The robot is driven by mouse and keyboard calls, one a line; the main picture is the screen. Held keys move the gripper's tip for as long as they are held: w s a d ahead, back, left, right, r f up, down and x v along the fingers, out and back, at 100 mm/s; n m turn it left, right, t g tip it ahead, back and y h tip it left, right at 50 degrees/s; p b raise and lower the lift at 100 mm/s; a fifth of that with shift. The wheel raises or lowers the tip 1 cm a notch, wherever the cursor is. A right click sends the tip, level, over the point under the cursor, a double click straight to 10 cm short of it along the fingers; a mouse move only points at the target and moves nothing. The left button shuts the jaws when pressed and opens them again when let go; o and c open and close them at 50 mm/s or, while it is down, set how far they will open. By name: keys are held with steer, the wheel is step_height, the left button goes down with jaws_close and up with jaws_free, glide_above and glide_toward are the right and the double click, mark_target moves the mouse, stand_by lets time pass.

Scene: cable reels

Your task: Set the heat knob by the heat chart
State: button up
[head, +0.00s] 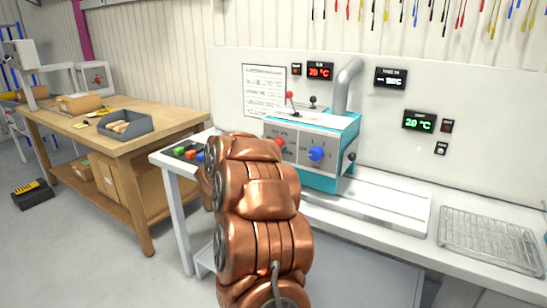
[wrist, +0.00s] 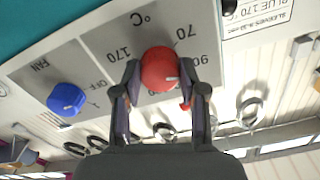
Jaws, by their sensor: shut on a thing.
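The red heat knob (wrist: 158,70) sits on the grey panel of a teal and white heater box (head: 312,150). My gripper (wrist: 161,82) is shut on this knob, one finger on each side. The knob's white mark points to the lower right in the wrist view. The dial shows "170" at left, "70" and "90" at right; other marks are hidden by the knob and fingers. The heat chart (head: 264,90) is a white sheet on the wall behind; its text is too small to read in the head view. My arm hides my gripper there.
A blue fan knob (wrist: 66,98) is beside the red one, also in the head view (head: 316,153). A red display (head: 320,72) reads about 20 °C. A wire rack (head: 490,240) lies at right. A wooden table (head: 150,140) stands left.

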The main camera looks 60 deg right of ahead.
steer(key=shift+m+b, duration=4.25)
steer(key=shift+m, duration=0.35)
steer(key=shift+r, duration=0.1)
steer(key=o, duration=1.1)
steer(key=shift+o, duration=0.2)
steer(key=a, duration=1.2)
steer(key=shift+s, duration=0.25)
